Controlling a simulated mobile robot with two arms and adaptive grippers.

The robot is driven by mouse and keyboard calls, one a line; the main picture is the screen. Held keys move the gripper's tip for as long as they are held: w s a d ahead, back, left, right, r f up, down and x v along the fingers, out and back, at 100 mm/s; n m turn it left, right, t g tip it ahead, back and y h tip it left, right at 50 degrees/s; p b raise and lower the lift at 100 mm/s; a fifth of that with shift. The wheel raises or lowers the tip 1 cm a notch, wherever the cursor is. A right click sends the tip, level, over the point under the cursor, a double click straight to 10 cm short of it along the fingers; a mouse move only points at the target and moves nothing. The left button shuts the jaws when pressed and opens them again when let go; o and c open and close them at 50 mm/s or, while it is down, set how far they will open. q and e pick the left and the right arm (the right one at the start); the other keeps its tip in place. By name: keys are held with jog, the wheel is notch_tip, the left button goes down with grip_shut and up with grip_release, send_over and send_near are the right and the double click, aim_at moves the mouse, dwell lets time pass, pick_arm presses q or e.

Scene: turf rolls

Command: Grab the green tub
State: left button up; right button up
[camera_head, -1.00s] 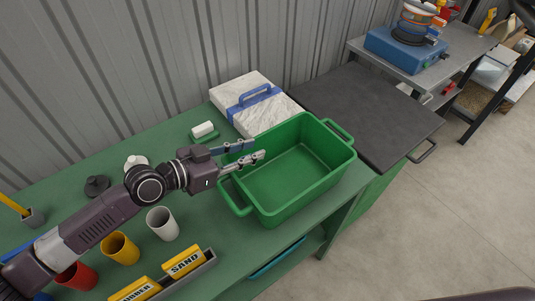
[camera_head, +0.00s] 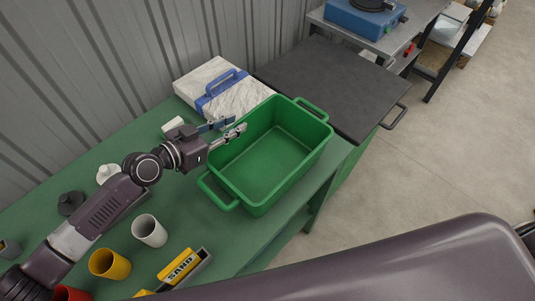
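The green tub (camera_head: 285,165) stands empty and upright at the right end of the green bench, with a loop handle at its near left end and another at its far right end. My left gripper (camera_head: 238,124) is at the tub's far left rim. Its two fingers are apart with nothing visible between them, and they point right over the rim. I cannot tell whether they touch it. My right gripper is out of view.
A marble-patterned box with a blue strap (camera_head: 215,82) lies behind the tub. A dark slab (camera_head: 335,80) adjoins it on the right. Cups, including a white one (camera_head: 149,231), and a yellow SAND block (camera_head: 178,266) stand at the left front. A large dark part of mine fills the lower right.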

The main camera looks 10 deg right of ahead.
pick_arm(q)
jog(key=shift+x, duration=0.9)
jog(key=shift+s, duration=0.1)
grip_shut()
jog(key=shift+r, duration=0.2)
